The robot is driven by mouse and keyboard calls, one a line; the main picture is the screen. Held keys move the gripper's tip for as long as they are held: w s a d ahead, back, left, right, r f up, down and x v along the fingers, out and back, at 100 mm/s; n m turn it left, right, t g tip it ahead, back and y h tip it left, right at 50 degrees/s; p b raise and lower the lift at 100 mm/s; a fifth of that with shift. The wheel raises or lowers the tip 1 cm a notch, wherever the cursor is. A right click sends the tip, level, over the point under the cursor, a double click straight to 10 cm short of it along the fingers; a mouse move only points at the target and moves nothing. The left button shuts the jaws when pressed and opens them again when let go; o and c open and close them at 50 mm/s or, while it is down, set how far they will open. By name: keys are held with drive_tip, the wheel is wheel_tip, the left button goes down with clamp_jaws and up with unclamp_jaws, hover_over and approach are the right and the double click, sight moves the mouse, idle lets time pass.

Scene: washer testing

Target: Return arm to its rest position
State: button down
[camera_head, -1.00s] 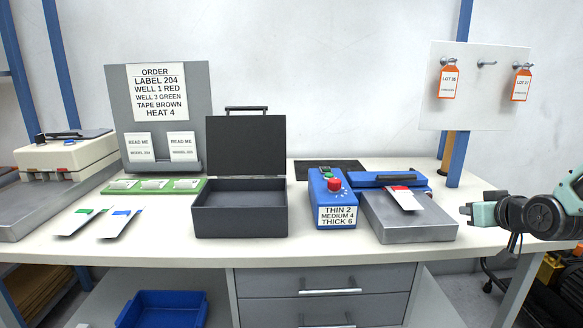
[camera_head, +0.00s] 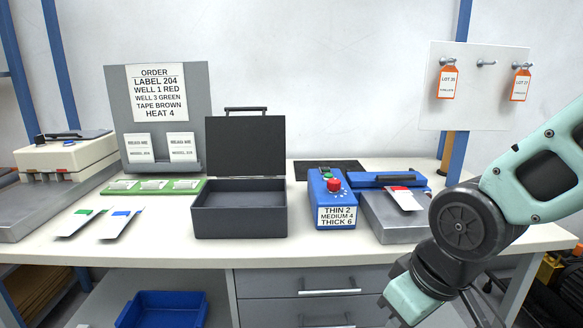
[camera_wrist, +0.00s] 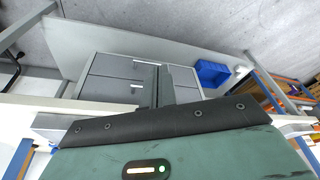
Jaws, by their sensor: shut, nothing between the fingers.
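My arm reaches in from the right edge in the head view, its dark joint in front of the bench's right part. Its teal end section points down and left past the bench's front edge; the fingertips cannot be made out there. In the wrist view, my gripper (camera_wrist: 166,72) shows narrow grey fingers held together beyond the dark bar and green hand body. It is shut and empty, with the grey drawers (camera_wrist: 122,80) behind it. In the head view the drawers (camera_head: 325,305) are under the bench.
The bench (camera_head: 300,250) holds an open black case (camera_head: 240,222), a blue control box (camera_head: 330,210), and a metal platform (camera_head: 385,222) partly hidden by my arm. A tag board (camera_head: 475,100) hangs behind. A blue bin (camera_head: 160,310) sits below.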

drive_tip(key=s+a+n+g+h, duration=0.1)
drive_tip(key=s+n+g, duration=0.1)
drive_tip(key=s, duration=0.9)
wheel_tip(320, 180, up, 14)
drive_tip(key=p, duration=1.3)
drive_tip(key=shift+w+a+m, duration=0.15)
drive_tip(key=shift+w+m, duration=0.05)
drive_tip(key=shift+m, duration=0.1)
